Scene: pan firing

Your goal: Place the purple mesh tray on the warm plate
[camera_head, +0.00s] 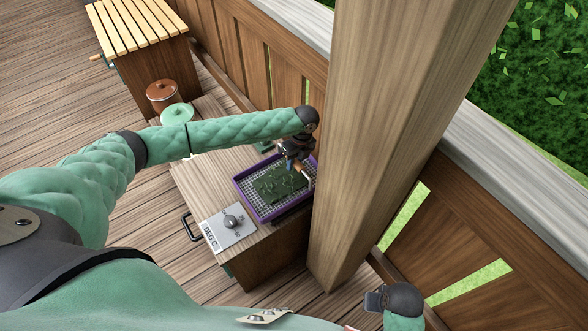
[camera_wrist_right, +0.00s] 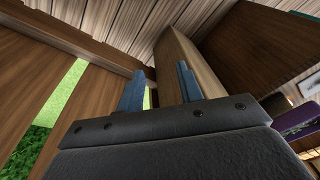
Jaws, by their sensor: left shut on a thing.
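The purple mesh tray (camera_head: 246,196) holds a dark green leafy patch (camera_head: 279,184). It lies over the top of a wooden cabinet with a temperature dial (camera_head: 231,221). A dark strip shows under its lower right edge, perhaps the warm plate, which the tray mostly hides. I cannot tell whether the tray touches it. My left gripper (camera_head: 300,172) is at the tray's right side, shut on the tray; the exact grip is small and partly hidden. My right gripper (camera_wrist_right: 160,90) is open and empty, well away from the tray, a corner of which shows in the right wrist view (camera_wrist_right: 297,122).
A thick wooden post (camera_head: 390,130) stands close to the tray's right side. A wooden railing (camera_head: 480,240) runs behind it. A brown lidded pot (camera_head: 162,96) and a green lidded pot (camera_head: 177,114) stand beyond my left arm, near a slatted table (camera_head: 130,24).

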